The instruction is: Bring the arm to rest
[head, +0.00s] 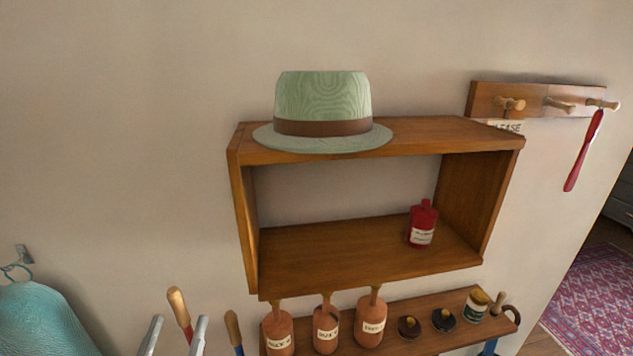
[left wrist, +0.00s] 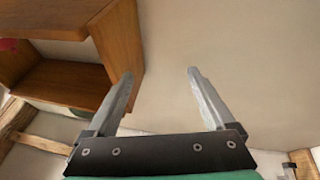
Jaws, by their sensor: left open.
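My left gripper (head: 180,319) shows at the bottom left of the head view, with only its two grey fingers in sight. The fingers are apart and nothing is between them in the left wrist view (left wrist: 160,73). It is below and to the left of the wooden wall shelf (head: 373,262). The shelf also shows at the left of the left wrist view (left wrist: 122,45), to one side of the fingers. My right gripper is in neither view.
A green hat (head: 323,97) sits on the shelf top, and a red bottle (head: 422,228) stands inside. Several labelled brown bottles (head: 326,330) stand on a lower ledge (head: 455,304). A peg rail (head: 535,101) is at right, a teal cloth item (head: 38,320) at left.

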